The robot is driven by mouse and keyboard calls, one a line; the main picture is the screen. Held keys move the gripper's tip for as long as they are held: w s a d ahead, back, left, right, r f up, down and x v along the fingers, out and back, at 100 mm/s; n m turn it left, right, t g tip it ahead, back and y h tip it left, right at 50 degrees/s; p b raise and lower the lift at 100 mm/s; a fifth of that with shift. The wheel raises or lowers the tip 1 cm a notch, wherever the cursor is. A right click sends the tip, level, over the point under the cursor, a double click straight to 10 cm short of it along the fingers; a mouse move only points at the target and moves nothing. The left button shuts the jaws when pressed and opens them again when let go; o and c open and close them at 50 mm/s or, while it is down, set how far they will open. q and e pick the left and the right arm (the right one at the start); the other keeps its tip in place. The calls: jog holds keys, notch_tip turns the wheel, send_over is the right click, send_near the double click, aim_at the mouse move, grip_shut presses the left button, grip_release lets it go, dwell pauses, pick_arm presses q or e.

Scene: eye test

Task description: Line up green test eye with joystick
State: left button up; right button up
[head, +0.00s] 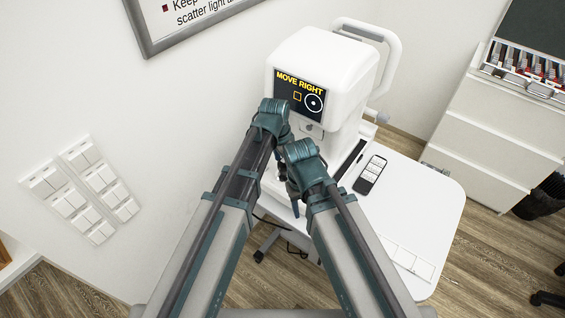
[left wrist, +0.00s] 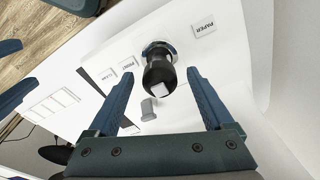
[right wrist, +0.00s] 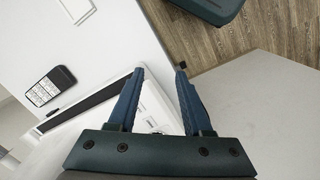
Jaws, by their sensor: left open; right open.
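The eye tester (head: 325,68) is a white machine on a small white table. Its screen (head: 300,96) reads MOVE RIGHT, with a yellow square left of a white ring with a dot. The green test eye does not show in any view. The black joystick (left wrist: 158,57), with a pale square on its end, stands in the left wrist view. My left gripper (left wrist: 160,74) is open, a finger on each side of the joystick, with gaps showing. My right gripper (right wrist: 160,67) is open and empty, near the machine's base. My arms hide the joystick in the head view.
The white table (head: 428,200) holds a dark phone-like device (head: 370,175). White drawers (head: 490,140) stand at the right with an open lens case (head: 530,72) on top. A small grey lever (left wrist: 148,109) and a PAPER button (left wrist: 203,25) are near the joystick.

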pick_arm(q)
jog(key=shift+f, duration=0.1)
grip_shut()
dwell(0.4)
jog(key=shift+d, duration=0.25)
jog(key=shift+s+d, duration=0.25)
jog(key=shift+d, duration=0.45)
jog(key=shift+s+d, duration=0.15)
jog(key=shift+d, duration=0.45)
